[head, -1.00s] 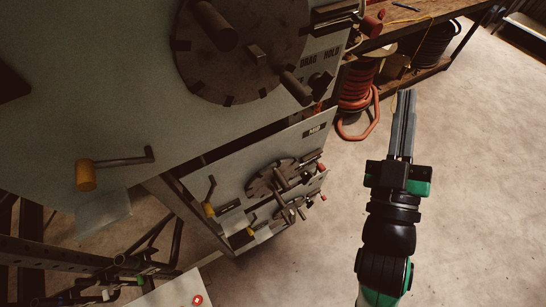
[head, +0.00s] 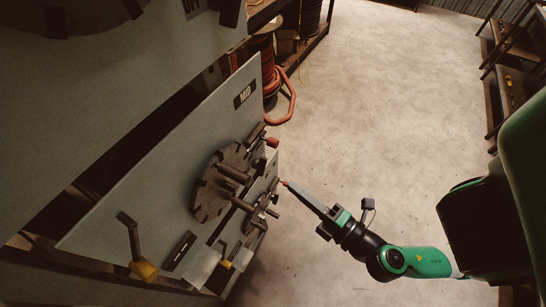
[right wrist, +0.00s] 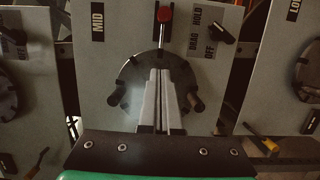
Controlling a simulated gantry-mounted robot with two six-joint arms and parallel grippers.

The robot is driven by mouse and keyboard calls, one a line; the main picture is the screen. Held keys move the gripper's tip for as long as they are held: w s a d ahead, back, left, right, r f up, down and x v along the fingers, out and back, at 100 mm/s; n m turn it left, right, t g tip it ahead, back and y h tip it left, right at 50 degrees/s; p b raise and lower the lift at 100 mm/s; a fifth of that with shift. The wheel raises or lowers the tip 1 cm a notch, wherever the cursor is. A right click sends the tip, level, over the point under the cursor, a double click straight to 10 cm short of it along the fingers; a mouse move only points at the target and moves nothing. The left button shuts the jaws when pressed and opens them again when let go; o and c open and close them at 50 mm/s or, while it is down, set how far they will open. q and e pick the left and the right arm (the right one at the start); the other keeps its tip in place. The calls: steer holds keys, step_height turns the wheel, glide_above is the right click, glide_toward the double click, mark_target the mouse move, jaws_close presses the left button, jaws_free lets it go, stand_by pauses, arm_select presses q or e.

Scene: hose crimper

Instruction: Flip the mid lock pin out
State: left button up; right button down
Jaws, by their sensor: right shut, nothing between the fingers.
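The mid panel (head: 190,150) carries a "MID" label and a dark notched disc (head: 210,190) with stub handles. Its lock pin, a metal shaft with a red knob (head: 272,142), sits beside the disc. In the right wrist view the red-knobbed pin (right wrist: 164,30) points down toward the disc's rim. My right gripper (head: 290,187) is shut and empty, in front of the panels and below the mid knob in the head view. Its fingers cover the disc's middle in the wrist view. Another red knob shows at its tips in the head view; I cannot tell whether they touch. My left gripper is out of view.
A yellow-handled crank (head: 143,268) stands out at lower left. A low panel (right wrist: 285,75) adjoins the mid one, and a drag/hold switch (right wrist: 222,33) sits beside the pin. A red hose (head: 285,100) lies behind. The floor to the right is open.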

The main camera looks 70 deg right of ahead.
steer(key=w+d+p, duration=0.8)
steer(key=p, duration=0.2)
steer(key=shift+w, duration=0.15)
stand_by(0.4)
steer(key=shift+d, duration=0.1)
